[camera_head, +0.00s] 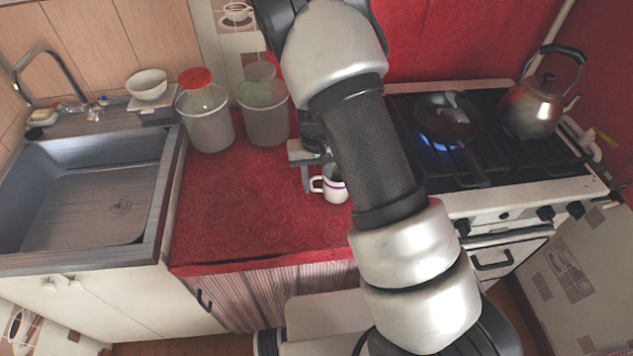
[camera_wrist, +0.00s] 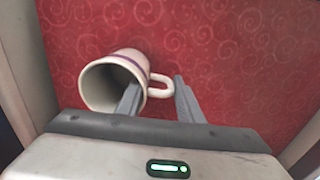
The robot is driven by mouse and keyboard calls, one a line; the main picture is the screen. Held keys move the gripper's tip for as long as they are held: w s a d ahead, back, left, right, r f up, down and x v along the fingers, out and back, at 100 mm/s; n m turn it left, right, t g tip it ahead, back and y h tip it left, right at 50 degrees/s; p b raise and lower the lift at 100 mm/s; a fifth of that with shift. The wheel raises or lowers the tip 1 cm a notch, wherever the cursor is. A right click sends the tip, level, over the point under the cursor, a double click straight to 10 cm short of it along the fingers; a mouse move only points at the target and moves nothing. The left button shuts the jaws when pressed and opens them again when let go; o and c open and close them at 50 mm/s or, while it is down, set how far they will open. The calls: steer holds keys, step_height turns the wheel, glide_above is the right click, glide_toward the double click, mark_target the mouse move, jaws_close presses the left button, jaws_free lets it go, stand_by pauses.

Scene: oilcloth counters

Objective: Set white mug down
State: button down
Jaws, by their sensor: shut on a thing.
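The white mug (camera_head: 334,188) with a dark band shows in the head view at the right part of the red counter, partly hidden behind my arm. In the wrist view the mug (camera_wrist: 100,86) has its opening toward the camera and its handle to the right. My gripper (camera_wrist: 157,98) is shut on the mug's wall on the handle side, with one finger inside the opening and the other outside by the handle. In the head view my gripper (camera_head: 305,165) is mostly hidden by my arm. I cannot tell whether the mug touches the counter.
The red counter (camera_head: 235,215) is clear at its front and left. Two clear containers (camera_head: 207,118) (camera_head: 264,112) stand at its back. A sink (camera_head: 90,190) is on the left. A stove with a lit burner, a pan (camera_head: 446,120) and a kettle (camera_head: 533,106) is on the right.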

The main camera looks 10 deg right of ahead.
steer(key=shift+f, duration=0.15)
steer(key=c, duration=1.2)
jaws_free()
step_height(320, 180, up, 12)
steer(key=shift+a+r+p, duration=0.1)
steer(key=shift+p, duration=0.35)
steer(key=s+d+r+t+y, duration=0.1)
steer(key=s+d+r+t, duration=0.1)
steer(key=s+r, duration=0.65)
steer(key=s+d+r+t, duration=0.2)
steer(key=s+r, duration=0.4)
steer(key=r, duration=0.6)
steer(key=shift+t+h, duration=0.4)
steer(key=shift+t, duration=0.4)
steer(key=shift+s+d+r, duration=0.35)
steer(key=shift+s+r, duration=0.1)
steer(key=shift+s, duration=0.9)
steer(key=shift+s+d+r, duration=0.4)
steer(key=shift+s+r, duration=0.1)
steer(key=shift+s, duration=0.9)
steer(key=shift+s+d+r, duration=0.35)
steer(key=shift+s+r, duration=0.1)
steer(key=shift+s, duration=0.9)
